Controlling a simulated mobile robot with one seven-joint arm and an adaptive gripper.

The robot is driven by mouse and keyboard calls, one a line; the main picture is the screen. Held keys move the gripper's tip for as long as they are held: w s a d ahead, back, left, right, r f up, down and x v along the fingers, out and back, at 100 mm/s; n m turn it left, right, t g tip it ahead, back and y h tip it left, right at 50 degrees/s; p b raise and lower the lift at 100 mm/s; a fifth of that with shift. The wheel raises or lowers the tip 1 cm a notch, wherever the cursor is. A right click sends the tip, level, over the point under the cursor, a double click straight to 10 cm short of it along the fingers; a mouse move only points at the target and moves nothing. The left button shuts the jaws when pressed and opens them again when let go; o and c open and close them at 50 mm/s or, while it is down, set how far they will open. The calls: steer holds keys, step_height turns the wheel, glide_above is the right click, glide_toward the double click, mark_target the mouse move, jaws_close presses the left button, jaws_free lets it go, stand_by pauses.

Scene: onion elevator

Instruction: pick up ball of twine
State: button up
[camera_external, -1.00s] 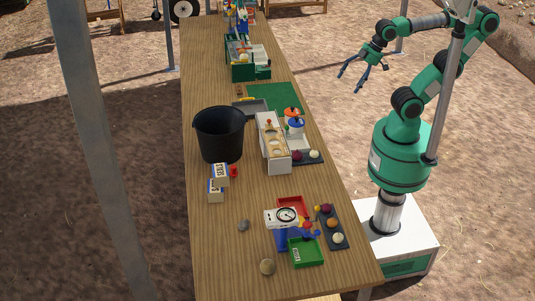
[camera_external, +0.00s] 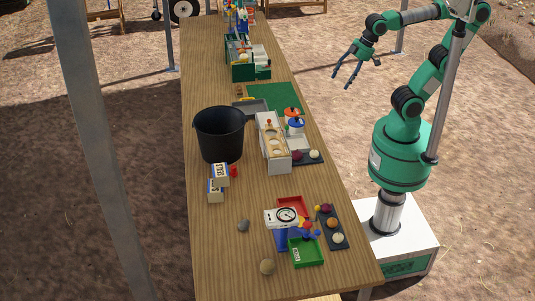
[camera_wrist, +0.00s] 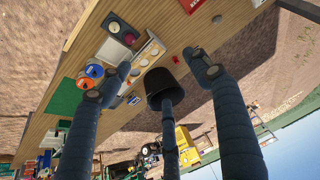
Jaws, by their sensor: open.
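A small round tan ball (camera_external: 267,267), which looks like the ball of twine, lies on the near end of the long wooden table (camera_external: 225,270). A smaller grey lump (camera_external: 243,225) lies farther up the table. My gripper (camera_external: 346,80) is high up beyond the table's right edge, far from the tan ball. Its three fingers are spread open and empty; they also show in the wrist view (camera_wrist: 162,82). I cannot make out the tan ball in the wrist view.
A black bucket (camera_external: 219,135) stands mid-table, with seed boxes (camera_external: 217,183) in front. A dial scale (camera_external: 284,218), green tray (camera_external: 306,252), red tray (camera_external: 293,206) and dark tray of onions (camera_external: 331,227) stand near the ball. The table is clear left of it.

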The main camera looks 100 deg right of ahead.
steer(key=w+a+r+m+g+p, duration=0.1)
steer(key=w+a, duration=0.7)
steer(key=w, duration=0.5)
steer(key=w+a+r+m+g+p, duration=0.1)
steer(key=w+a+p, duration=0.1)
steer(key=w+a, duration=0.8)
steer(key=m+g+p, duration=0.3)
steer(key=p, duration=0.1)
glide_above(269, 263)
step_height(269, 263, down, 38)
steer(key=shift+d, duration=0.1)
steer(key=shift+f, duration=4.25)
